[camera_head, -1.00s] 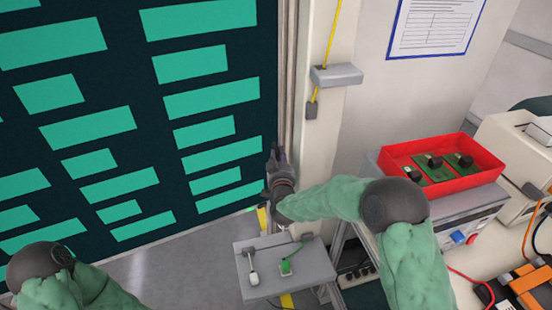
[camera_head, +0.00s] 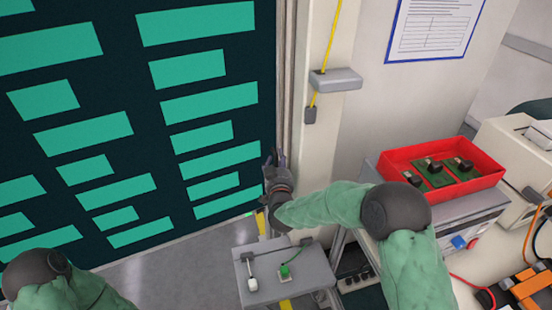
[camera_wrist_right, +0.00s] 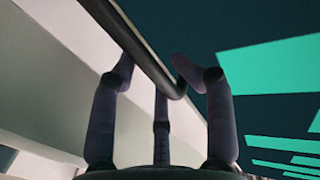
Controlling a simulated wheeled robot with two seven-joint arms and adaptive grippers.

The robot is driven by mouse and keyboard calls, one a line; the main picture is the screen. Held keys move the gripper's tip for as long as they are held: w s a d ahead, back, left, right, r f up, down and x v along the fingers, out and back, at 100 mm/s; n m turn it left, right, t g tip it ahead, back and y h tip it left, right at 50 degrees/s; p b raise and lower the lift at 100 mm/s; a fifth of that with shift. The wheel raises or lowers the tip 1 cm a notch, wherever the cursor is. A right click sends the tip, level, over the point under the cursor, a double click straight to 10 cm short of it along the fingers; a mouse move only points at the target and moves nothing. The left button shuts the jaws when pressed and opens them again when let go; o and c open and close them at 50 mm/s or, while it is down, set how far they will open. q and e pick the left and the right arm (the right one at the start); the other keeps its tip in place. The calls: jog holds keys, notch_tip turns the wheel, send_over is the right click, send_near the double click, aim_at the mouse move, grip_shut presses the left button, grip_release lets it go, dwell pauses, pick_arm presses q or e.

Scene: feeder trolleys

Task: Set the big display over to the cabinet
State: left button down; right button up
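The big display (camera_head: 150,120) is a dark upright panel with rows of green bars, filling the left of the head view. My right gripper (camera_head: 274,163) is at its lower right edge. In the right wrist view, the fingers of my right gripper (camera_wrist_right: 155,70) bend in on both sides of the display's dark rim (camera_wrist_right: 137,45), apparently shut on it. The display's green bars (camera_wrist_right: 275,65) show at the right there. My left arm enters at lower left in the head view, and its gripper is out of view. I cannot tell which pale structure is the cabinet.
A grey box with switches (camera_head: 285,270) stands just below my right gripper. A red tray (camera_head: 410,155) with circuit boards sits on equipment at the right. A pale wall panel (camera_head: 375,100) carries a framed notice (camera_head: 435,25). Grey floor (camera_head: 195,265) is open below the display.

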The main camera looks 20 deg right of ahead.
jog(key=v, duration=1)
jog(key=shift+s, duration=0.35)
jog(key=shift+a, duration=0.15)
